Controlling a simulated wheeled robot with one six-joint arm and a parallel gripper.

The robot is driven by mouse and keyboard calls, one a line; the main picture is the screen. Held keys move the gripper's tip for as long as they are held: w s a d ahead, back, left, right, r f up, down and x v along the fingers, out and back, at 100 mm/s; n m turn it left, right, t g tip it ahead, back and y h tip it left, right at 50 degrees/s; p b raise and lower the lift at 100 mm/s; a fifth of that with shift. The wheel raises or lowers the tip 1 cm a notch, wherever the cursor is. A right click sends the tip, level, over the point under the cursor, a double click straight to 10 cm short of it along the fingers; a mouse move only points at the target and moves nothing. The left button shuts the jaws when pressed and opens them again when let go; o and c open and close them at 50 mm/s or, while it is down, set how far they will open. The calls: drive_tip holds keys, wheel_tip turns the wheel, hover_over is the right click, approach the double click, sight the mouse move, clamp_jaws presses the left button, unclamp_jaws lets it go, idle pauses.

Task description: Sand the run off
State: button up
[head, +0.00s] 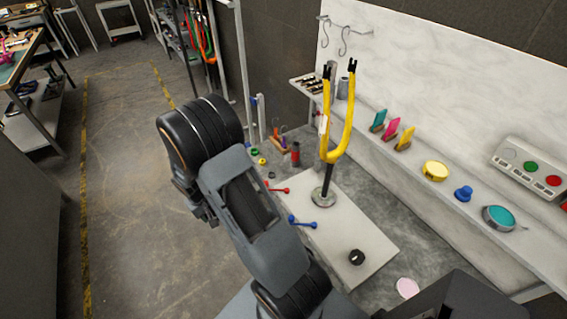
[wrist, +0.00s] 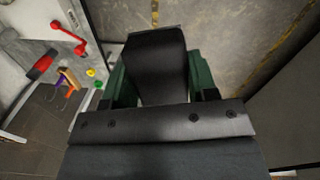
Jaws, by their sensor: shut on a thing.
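A yellow two-legged fork (head: 345,130) stands upright on a round-based stand (head: 322,197) on a pale board. A small white patch or tag shows on its left leg; I cannot make out a paint run. My gripper (wrist: 157,85) shows in the wrist view with dark green fingers on both sides of a dark block (wrist: 157,60). It is shut on this block. In the head view the arm hides the gripper, which is away from the fork, to its left. The fork is not in the wrist view.
The pale board (head: 350,225) carries red and blue handles and a black knob (head: 356,257). A ledge at right holds coloured cards, a yellow tin (head: 435,171), a blue knob (head: 463,193) and a teal-topped tin (head: 499,218). The floor (head: 125,150) at left is clear.

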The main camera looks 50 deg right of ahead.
drive_tip(key=s+d+f+m+t+h+b, duration=0.15)
drive_tip(key=d+m+h+b, duration=0.3)
drive_tip(key=d+b, duration=0.6)
drive_tip(key=m+g+h+b, duration=0.8)
drive_tip(key=h+b, duration=0.2)
approach(322, 145)
drive_tip(key=shift+p+x, duration=1.1)
drive_tip(key=shift+x, duration=1.25)
drive_tip(key=shift+f, duration=0.2)
drive_tip(key=shift+b+x, duration=0.6)
drive_tip(key=shift+x, duration=0.25)
drive_tip(key=shift+r, duration=0.2)
